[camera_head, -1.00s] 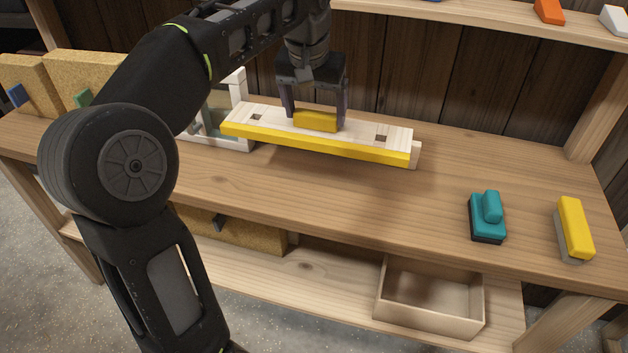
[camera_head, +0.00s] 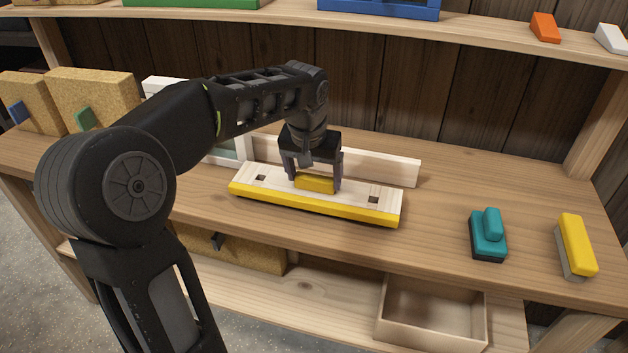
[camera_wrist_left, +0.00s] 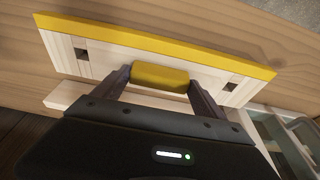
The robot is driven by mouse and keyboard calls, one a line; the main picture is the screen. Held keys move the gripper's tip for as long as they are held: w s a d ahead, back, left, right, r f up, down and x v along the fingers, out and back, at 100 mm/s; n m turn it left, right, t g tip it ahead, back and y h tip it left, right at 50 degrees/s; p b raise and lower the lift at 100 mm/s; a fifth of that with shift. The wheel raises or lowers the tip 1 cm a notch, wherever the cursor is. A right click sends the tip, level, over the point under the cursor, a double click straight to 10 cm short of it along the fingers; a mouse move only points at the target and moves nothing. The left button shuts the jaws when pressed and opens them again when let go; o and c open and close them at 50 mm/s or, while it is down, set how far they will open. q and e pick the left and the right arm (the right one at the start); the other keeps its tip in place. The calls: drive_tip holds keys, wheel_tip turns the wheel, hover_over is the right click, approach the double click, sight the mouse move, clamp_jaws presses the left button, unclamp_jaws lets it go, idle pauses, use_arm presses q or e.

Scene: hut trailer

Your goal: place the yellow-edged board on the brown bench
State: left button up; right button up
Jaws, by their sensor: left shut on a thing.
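The yellow-edged board (camera_head: 275,194) is a pale wooden plank with a yellow front edge, two dark square holes and a yellow block in its middle. It is over the front part of the brown bench (camera_head: 420,235); I cannot tell whether it touches the top. My left gripper (camera_head: 316,184) is above the board, shut on its yellow block. In the left wrist view the jaws (camera_wrist_left: 160,82) sit at both ends of that block, with the board (camera_wrist_left: 110,60) beyond. My right gripper is not in view.
A pale wooden strip (camera_head: 385,168) stands behind the board. A teal-handled block (camera_head: 488,236) and a yellow-and-grey block (camera_head: 576,246) sit on the bench's right. Cork boards (camera_head: 95,98) stand at the left. An open box (camera_head: 432,312) is on the lower shelf.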

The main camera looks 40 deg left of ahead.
use_arm(q)
drive_tip(key=shift+f, duration=0.8)
drive_tip(key=shift+f, duration=0.2)
drive_tip(key=o, duration=2)
drive_tip(key=v, duration=1.2)
drive_tip(key=shift+r, duration=0.2)
